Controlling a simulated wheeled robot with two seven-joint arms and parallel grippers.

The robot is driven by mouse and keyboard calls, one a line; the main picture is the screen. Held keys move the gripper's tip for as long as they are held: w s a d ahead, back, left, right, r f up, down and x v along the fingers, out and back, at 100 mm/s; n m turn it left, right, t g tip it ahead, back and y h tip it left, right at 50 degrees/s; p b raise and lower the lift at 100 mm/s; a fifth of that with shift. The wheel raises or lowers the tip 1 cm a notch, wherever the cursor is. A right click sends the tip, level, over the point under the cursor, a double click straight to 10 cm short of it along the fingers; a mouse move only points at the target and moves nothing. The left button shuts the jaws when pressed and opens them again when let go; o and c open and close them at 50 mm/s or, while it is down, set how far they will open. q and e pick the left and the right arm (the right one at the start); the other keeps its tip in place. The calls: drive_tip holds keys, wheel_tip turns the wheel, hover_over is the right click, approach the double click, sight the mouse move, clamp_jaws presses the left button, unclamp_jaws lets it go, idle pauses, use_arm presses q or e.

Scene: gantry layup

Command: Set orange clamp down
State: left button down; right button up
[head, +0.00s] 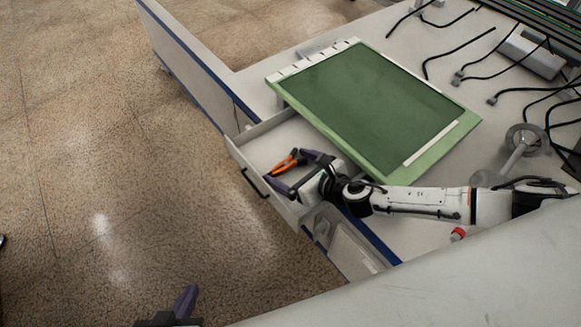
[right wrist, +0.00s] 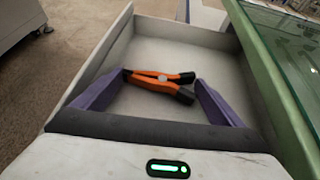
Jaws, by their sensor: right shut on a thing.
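The orange clamp (head: 289,160) with black tips is between the purple fingers of my right gripper (head: 287,167), over the open white drawer (head: 262,142). In the right wrist view the orange clamp (right wrist: 160,79) lies crosswise between the fingertips, and my right gripper (right wrist: 164,78) is shut on it. The drawer floor shows behind and below the clamp; I cannot tell whether the clamp touches it. Of my left gripper (head: 184,303) only a dark purple finger shows at the bottom edge of the head view, so its opening is hidden.
A green-topped board (head: 370,100) lies on the white bench, overhanging the drawer's right side. Black cables (head: 460,50) and a grey metal stand (head: 520,140) are at the right. A small red-capped item (head: 458,233) is near my right arm. Open floor lies left of the drawer.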

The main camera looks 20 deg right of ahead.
drive_tip(key=shift+s+f+b, duration=0.1)
drive_tip(key=shift+f+b, duration=0.3)
drive_tip(key=shift+f, duration=0.25)
drive_tip(key=o, duration=0.7)
drive_tip(key=shift+s, duration=0.1)
use_arm(q)
drive_tip(key=shift+s+f, duration=0.1)
drive_tip(key=shift+f, duration=0.35)
use_arm(e)
drive_tip(key=shift+o, duration=0.5)
drive_tip(key=shift+f, duration=0.2)
drive_tip(key=shift+d, duration=0.1)
drive_tip(key=shift+r, duration=0.2)
drive_tip(key=shift+r+p, duration=0.55)
drive_tip(key=shift+p, duration=0.05)
drive_tip(key=p+v, duration=0.1)
drive_tip(key=v, duration=1)
drive_tip(key=shift+r+p, duration=0.1)
drive_tip(key=shift+p, duration=0.2)
use_arm(q)
drive_tip(key=shift+a+r, duration=0.25)
drive_tip(key=shift+r, duration=0.7)
use_arm(e)
drive_tip(key=shift+s+d+r, duration=0.1)
drive_tip(key=shift+s+r, duration=0.15)
